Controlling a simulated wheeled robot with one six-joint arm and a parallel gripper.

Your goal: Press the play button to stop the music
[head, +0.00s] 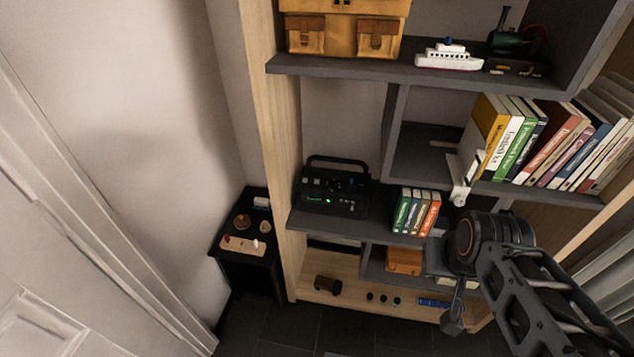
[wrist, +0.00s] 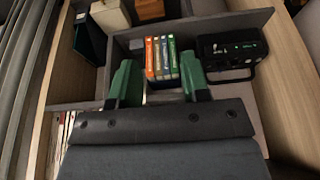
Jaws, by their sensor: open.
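A black music player (head: 335,190) with a carry handle, small knobs and a lit green spot stands on a dark shelf, left of a few small books. It also shows in the wrist view (wrist: 232,48), at the upper right. Its play button is too small to tell apart. My gripper (head: 456,255) is open and empty, in front of the shelf unit and right of the player. In the wrist view my two green fingers (wrist: 159,76) stand apart on either side of the small books, with the player to the right of them.
The small books (head: 416,212) stand on the same shelf, close to my gripper. Larger books (head: 540,140) fill the shelf above right. A toy ship (head: 449,55) and a yellow bag (head: 345,30) are higher up. A small black table (head: 243,262) stands left of the shelf unit.

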